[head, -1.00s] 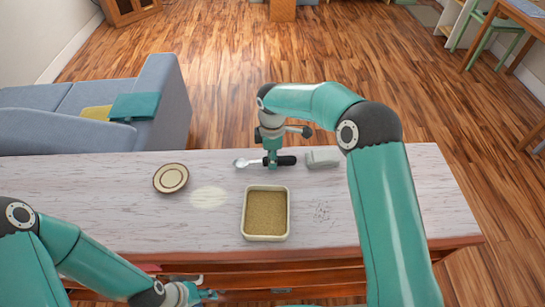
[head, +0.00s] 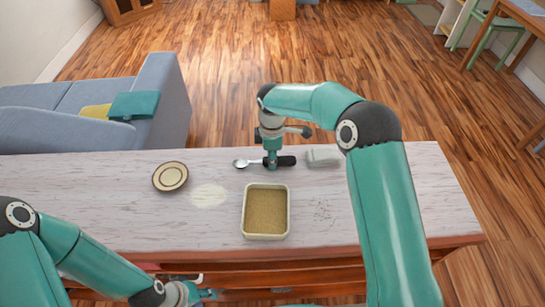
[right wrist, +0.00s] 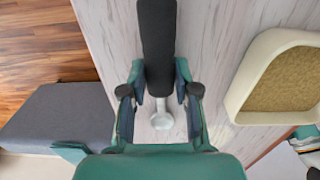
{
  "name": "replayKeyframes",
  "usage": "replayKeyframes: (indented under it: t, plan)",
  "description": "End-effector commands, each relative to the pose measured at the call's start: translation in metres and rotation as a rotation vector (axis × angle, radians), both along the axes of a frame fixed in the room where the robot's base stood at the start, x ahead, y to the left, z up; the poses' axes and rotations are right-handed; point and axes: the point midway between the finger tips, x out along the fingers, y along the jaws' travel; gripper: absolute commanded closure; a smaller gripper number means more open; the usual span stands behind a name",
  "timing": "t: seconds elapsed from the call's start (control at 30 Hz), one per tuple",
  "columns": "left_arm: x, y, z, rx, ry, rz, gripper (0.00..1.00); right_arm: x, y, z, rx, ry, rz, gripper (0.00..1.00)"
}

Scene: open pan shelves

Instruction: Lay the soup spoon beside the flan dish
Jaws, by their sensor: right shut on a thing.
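The soup spoon (head: 286,161) has a black handle and a silver bowl, which points left in the head view. It is at the far edge of the table. My right gripper (head: 271,164) is shut on it between bowl and handle end. In the right wrist view the spoon's black handle (right wrist: 157,40) runs between the fingers. I cannot tell whether it touches the table. A square cream dish with tan filling (head: 245,212) and a round, brown-ringed plate (head: 170,176) are nearby; I cannot tell which is the flan dish. My left gripper (head: 201,293) is low at the table's front; its jaw state is unclear.
A grey block (head: 323,157) lies just right of the spoon handle. A pale patch (head: 209,195) lies between plate and square dish, and dark specks (head: 322,211) lie right of the dish.

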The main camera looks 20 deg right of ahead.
Motion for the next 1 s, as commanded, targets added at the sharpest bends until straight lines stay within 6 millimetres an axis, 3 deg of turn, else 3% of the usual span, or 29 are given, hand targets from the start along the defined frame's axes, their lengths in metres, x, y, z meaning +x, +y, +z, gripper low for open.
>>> replayKeyframes:
  t: [0.43, 0.47, 0.63, 1.0]
  plan:
    - [0.0, 0.0, -0.0018, 0.0, 0.0, 0.0, 0.6, 0.0, 0.0, -0.0031, 0.0, 0.0, 0.0, 1.0]
    - [0.0, 0.0, -0.0018, 0.0, 0.0, 0.0, 0.6, 0.0, 0.0, -0.0031, 0.0, 0.0, 0.0, 0.68]
    - [0.0, 0.0, -0.0019, 0.0, 0.0, 0.0, 0.6, 0.0, 0.0, -0.003, 0.0, 0.0, 0.0, 0.4]
    - [0.0, 0.0, -0.0019, 0.0, 0.0, 0.0, 0.6, 0.0, 0.0001, -0.0031, 0.0, 0.0, 0.0, 0.4]
